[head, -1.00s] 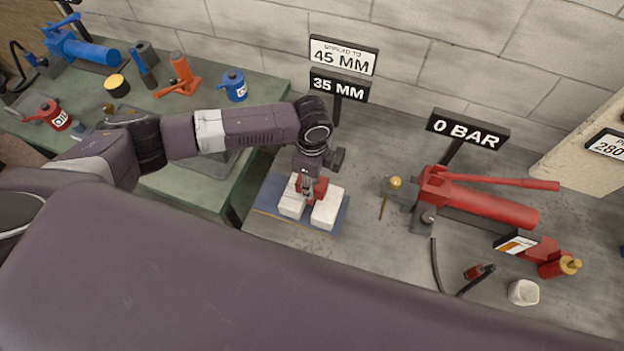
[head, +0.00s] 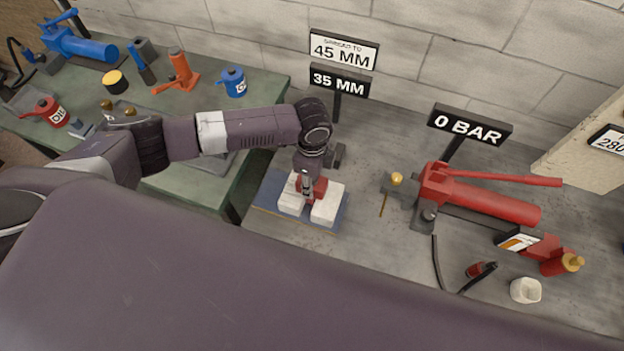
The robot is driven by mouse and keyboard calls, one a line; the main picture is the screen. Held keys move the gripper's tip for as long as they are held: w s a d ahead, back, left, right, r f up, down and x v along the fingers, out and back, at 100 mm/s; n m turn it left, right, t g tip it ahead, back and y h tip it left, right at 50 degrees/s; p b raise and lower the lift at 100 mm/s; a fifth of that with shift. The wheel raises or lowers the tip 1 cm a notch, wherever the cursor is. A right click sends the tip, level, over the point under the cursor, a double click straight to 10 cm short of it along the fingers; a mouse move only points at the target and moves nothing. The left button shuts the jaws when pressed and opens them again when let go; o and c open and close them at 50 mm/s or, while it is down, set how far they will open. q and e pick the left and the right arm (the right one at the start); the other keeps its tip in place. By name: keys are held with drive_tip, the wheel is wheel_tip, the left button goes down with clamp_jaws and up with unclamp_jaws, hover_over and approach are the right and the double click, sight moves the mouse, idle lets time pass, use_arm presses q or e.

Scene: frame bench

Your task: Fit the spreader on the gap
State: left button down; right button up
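Two white blocks, a left one (head: 291,199) and a right one (head: 328,206), stand on a blue plate (head: 268,194) with a narrow gap between them. The red spreader (head: 320,187) is at the top of this gap, partly hidden by my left gripper (head: 307,190). That gripper points down from above, and its fingers appear closed on the spreader. How deep the spreader sits in the gap is hidden. A sign behind reads 35 MM (head: 340,82), under another reading SPREAD TO 45 MM (head: 344,51). My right gripper is not in view.
Right of the blocks stand a red hand pump (head: 490,203) and a 0 BAR sign (head: 470,124). A hose with a red coupler (head: 476,270) and a white cup (head: 525,290) lie in front. A green table (head: 190,180) at left holds blue, orange and red tools.

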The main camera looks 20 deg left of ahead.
use_arm(q)
drive_tip(key=shift+f+b, duration=0.8)
drive_tip(key=shift+f, duration=0.65)
drive_tip(key=c, duration=1.2)
unclamp_jaws()
drive_tip(key=shift+c, duration=0.2)
drive_tip(key=shift+s+f, duration=0.15)
wheel_tip(320, 180, up, 12)
drive_tip(key=shift+r, duration=0.1)
